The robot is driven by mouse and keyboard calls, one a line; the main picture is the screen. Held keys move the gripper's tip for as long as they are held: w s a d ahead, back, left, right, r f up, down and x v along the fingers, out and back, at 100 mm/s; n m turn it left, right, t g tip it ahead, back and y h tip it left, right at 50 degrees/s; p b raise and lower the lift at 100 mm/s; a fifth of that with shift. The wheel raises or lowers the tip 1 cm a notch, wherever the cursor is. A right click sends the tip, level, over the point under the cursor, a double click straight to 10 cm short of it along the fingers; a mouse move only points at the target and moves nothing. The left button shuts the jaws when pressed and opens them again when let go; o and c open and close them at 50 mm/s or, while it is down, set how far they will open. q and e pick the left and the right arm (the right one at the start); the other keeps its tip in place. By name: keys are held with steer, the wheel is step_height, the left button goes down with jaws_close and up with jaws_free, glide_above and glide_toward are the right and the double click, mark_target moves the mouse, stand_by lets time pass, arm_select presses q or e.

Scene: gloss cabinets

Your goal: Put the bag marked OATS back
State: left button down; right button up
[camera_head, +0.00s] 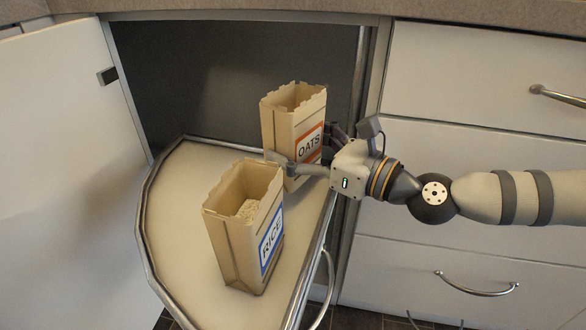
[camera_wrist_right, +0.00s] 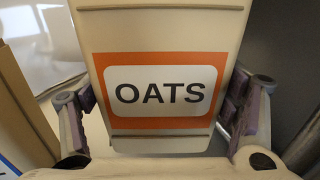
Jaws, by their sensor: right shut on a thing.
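The tan paper bag marked OATS (camera_head: 281,130), with an orange-framed label, stands upright over the back right of the pull-out corner tray (camera_head: 172,205). My right gripper (camera_head: 309,163) comes in from the right and is shut on the bag, one finger on each side. The OATS label faces the right wrist camera and fills the middle of that view (camera_wrist_right: 162,122). Whether the bag's base touches the tray is hidden behind the RICE bag and the gripper. My left gripper is not in view.
An open tan bag marked RICE (camera_head: 232,235), with a blue-framed label, stands on the tray in front of the OATS bag. A metal rail (camera_head: 142,230) edges the tray. An open white door (camera_head: 70,160) is at left; drawers (camera_head: 470,170) are at right. The tray's left part is clear.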

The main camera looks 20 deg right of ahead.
steer(key=f, duration=0.2)
steer(key=w+f+b, duration=0.1)
steer(key=f, duration=0.1)
steer(key=shift+a, duration=0.1)
steer(key=shift+f, duration=0.2)
steer(key=o, duration=1)
steer(key=shift+s+f+b, duration=0.1)
steer(key=shift+b, duration=0.25)
steer(key=shift+c, duration=0.2)
steer(key=shift+o, duration=0.7)
